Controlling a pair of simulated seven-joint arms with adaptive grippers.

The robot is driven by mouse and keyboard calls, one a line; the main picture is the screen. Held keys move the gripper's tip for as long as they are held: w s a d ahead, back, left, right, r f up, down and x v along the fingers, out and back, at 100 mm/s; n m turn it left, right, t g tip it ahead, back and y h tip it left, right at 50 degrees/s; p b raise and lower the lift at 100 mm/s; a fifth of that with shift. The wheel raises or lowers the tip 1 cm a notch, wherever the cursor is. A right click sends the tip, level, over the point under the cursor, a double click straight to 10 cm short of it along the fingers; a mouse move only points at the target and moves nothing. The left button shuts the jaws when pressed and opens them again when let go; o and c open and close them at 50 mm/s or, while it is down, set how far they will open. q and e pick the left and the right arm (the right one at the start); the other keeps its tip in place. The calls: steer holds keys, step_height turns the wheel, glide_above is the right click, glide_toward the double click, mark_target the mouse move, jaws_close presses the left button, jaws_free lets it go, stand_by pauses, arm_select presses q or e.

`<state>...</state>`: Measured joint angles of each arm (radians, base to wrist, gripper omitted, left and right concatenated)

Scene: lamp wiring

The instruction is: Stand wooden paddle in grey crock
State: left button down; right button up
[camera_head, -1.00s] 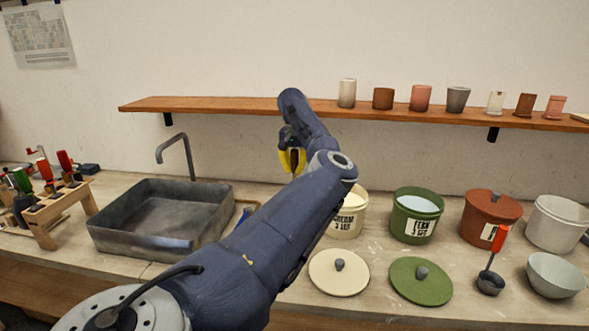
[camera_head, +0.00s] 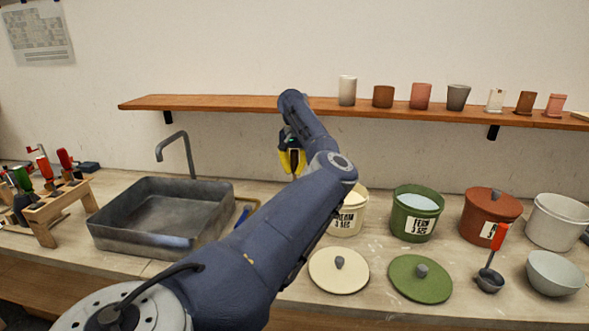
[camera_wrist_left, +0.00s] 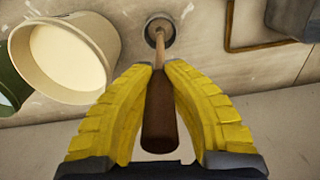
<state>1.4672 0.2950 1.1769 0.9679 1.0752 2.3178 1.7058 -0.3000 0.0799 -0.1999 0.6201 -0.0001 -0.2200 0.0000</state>
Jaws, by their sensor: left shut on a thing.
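My left gripper (camera_head: 292,162) has yellow fingers and hangs above the counter between the sink and the cream pot. In the left wrist view my left gripper (camera_wrist_left: 159,70) is shut on the wooden paddle (camera_wrist_left: 159,112), with its dark brown, wider part between the fingers. The paddle's thin, lighter shaft points away from the fingers to the small round grey crock (camera_wrist_left: 171,29). The shaft's far end overlaps the crock's mouth; I cannot tell whether it is inside or only above it. My arm hides the crock in the head view. My right gripper is not in view.
The cream pot (camera_head: 349,222) with white contents stands close to the crock. The green pot (camera_head: 413,228), red-brown pot (camera_head: 489,213) and grey sink (camera_head: 150,240) stand on the counter. A wooden shelf (camera_head: 230,104) with several cups runs behind my arm.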

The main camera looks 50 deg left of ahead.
arm_select(q)
steer(key=c, duration=1.4)
jaws_free()
steer(key=shift+c, duration=0.2)
